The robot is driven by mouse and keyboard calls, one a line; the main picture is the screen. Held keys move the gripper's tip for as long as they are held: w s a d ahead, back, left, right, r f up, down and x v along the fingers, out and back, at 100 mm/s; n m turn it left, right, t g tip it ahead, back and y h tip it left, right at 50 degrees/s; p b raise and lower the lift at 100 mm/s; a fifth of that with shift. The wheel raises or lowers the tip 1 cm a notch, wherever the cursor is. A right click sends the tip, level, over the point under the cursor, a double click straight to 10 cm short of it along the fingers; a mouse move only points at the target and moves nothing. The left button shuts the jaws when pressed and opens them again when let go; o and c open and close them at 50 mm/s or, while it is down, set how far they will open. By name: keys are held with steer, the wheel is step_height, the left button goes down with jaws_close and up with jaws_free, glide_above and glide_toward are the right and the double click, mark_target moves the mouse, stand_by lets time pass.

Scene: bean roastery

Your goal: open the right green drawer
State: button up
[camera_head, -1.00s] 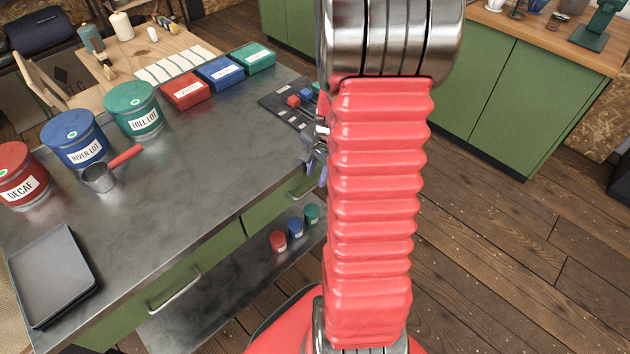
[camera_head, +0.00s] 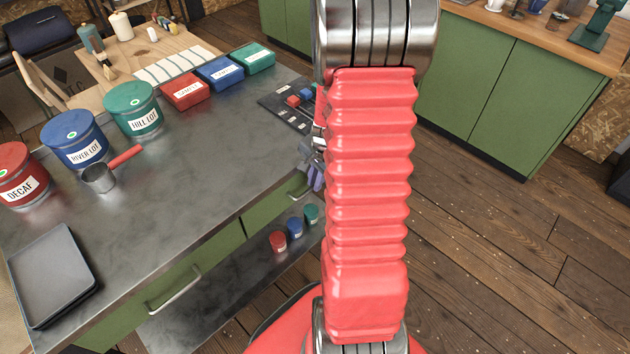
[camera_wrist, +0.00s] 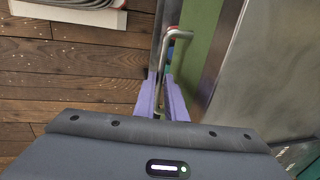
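The right green drawer (camera_head: 268,208) is under the grey metal worktop in the head view, and its front looks flush with the bench. Its metal handle (camera_head: 299,187) shows beside my gripper (camera_head: 314,172), which is partly hidden by my red arm. In the wrist view the drawer front (camera_wrist: 205,48) is a green strip on the right. The bar handle (camera_wrist: 172,42) runs down between the purple fingers of my gripper (camera_wrist: 163,92). The fingers are apart, one on each side of the bar. I see no clear grip on it.
The left drawer's handle (camera_head: 175,289) is nearer. A low shelf (camera_head: 205,320) below holds small red, blue and green tins (camera_head: 295,227). Canisters, a scoop (camera_head: 99,178) and a black tray (camera_head: 51,275) stand on the worktop (camera_head: 190,185). Wooden floor lies open on the right.

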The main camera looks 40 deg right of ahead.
jaws_close()
steer(key=shift+s, duration=0.2)
